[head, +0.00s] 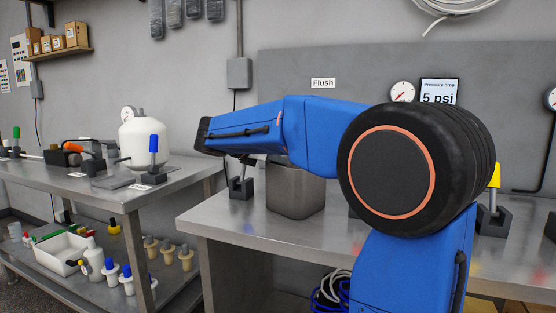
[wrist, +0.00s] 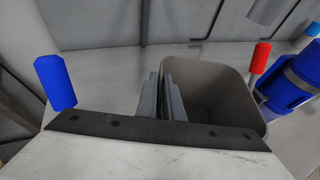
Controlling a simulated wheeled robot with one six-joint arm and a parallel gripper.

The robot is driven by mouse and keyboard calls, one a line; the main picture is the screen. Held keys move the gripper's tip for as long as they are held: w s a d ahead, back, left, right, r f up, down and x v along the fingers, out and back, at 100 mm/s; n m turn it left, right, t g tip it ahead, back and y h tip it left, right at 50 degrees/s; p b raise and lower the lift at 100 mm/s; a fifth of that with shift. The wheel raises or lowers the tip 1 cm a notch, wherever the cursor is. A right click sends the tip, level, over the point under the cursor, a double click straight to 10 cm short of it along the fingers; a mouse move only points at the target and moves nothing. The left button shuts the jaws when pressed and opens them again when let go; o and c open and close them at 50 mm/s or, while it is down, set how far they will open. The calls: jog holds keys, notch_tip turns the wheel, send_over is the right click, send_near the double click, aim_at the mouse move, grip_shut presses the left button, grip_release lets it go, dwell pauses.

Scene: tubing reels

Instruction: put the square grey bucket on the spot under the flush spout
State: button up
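The square grey bucket (head: 296,193) is over the grey metal bench, partly behind my blue arm in the head view. Whether its base touches the bench is hard to tell. In the wrist view the bucket (wrist: 215,65) looks empty and upright. My gripper (wrist: 162,92) has its two fingers close together at the bucket's left wall, one outside and one inside, and looks shut on that wall. A white "Flush" sign (head: 323,83) hangs on the back panel above the bucket. I cannot make out the flush spout or the spot below it; my arm covers that area.
A blue handle (wrist: 55,82) stands left of the gripper and a red handle (wrist: 260,58) stands right of the bucket. A yellow-handled valve (head: 495,178) is at the bench's right. A separate bench (head: 130,190) stands left.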

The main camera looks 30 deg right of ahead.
jog(key=shift+o, duration=1.1)
jog(key=shift+r, duration=0.2)
jog(key=v, duration=1.2)
jog(key=shift+f, duration=0.1)
